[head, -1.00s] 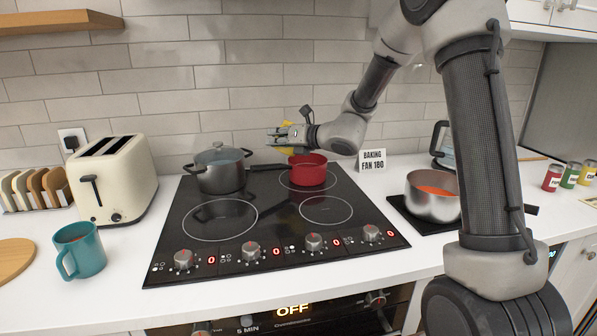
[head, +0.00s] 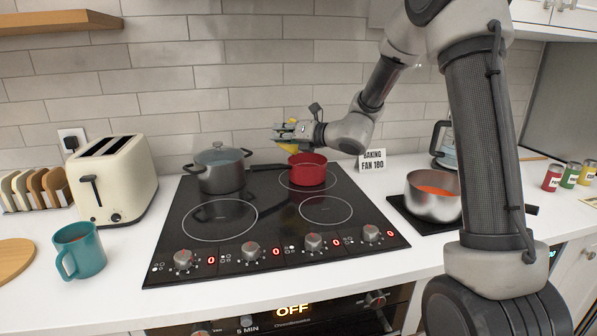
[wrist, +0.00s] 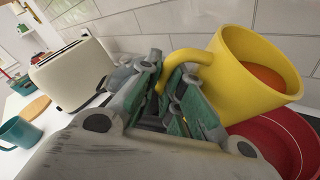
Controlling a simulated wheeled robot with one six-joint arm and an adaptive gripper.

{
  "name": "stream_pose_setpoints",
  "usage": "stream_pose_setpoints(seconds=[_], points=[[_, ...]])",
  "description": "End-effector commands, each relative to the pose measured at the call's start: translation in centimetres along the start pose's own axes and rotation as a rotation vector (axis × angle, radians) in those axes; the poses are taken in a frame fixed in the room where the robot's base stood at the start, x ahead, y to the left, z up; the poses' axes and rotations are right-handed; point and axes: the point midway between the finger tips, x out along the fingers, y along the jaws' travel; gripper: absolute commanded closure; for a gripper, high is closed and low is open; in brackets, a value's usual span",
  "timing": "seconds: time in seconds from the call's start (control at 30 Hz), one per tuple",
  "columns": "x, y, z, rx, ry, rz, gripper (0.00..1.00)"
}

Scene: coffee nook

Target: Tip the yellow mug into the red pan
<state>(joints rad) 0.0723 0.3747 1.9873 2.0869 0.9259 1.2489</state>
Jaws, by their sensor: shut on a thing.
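The yellow mug (wrist: 238,75) is held by its handle in my gripper (wrist: 165,88), and orange-brown contents (wrist: 265,77) show inside it. The mug is tilted in the wrist view, with its mouth toward the right, above the red pan (wrist: 272,150). In the head view the red pan (head: 308,170) stands on the back right hob ring. My gripper (head: 277,134) is just above and behind it there, and only slivers of the yellow mug (head: 290,149) show behind the gripper. The inside of the pan is mostly hidden.
A grey lidded pot (head: 220,172) stands left of the red pan. A cream toaster (head: 112,180) and teal mug (head: 80,250) are on the left counter. A steel pan (head: 433,205) with orange contents and a sign (head: 373,160) are on the right. The front hob rings are clear.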

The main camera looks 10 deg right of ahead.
Motion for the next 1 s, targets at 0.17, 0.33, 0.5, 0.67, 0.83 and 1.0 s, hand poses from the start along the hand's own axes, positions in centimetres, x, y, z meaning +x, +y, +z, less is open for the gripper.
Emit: stream_pose_setpoints(seconds=[0.17,0.33,0.5,0.67,0.83,1.0], points=[[0.1,0.1,0.0,-0.002,0.0,0.001,1.0],[0.2,0.3,-0.1,-0.003,0.0,0.002,1.0],[0.6,0.8,-0.3,-0.003,0.001,0.002,1.0],[1.0,1.2,-0.6,-0.002,0.0,0.001,1.0],[1.4,1.6,-0.8,-0.003,0.001,0.001,1.0],[1.5,1.7,-0.8,-0.003,0.0,0.001,1.0]])
